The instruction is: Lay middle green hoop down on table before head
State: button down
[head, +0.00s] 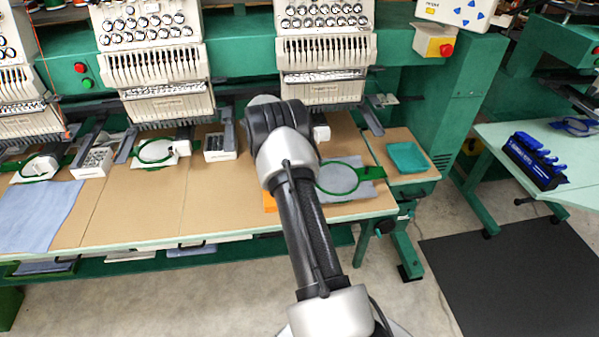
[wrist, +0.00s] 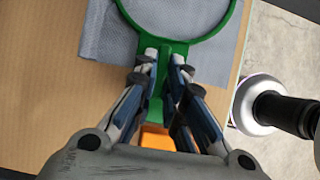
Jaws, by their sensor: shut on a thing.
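A green hoop (head: 371,172) with grey cloth (head: 340,178) lies flat in front of the right-hand machine head, at the right end of the brown table (head: 135,205). The wrist view shows its green rim (wrist: 173,47) and the grey cloth (wrist: 105,40) close up. My gripper (wrist: 165,58) is shut on the tab of this hoop. In the head view my arm hides the gripper and the hoop's left side. I cannot tell whether the hoop touches the table. Another green hoop (head: 155,150) lies before the head to the left, and one (head: 40,167) farther left.
An orange thing (wrist: 155,139) sits under my gripper. White boxes (head: 219,150) and dark machine arms stand along the table's back. A blue cloth (head: 40,215) covers the left front. A teal tray (head: 408,157) is on the side table. Bare tabletop lies left of my arm.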

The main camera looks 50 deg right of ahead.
jog(key=shift+f, duration=0.75)
jog(key=c, duration=1.6)
grip_release()
jog(key=shift+f, duration=0.1)
jog(key=v, duration=1.2)
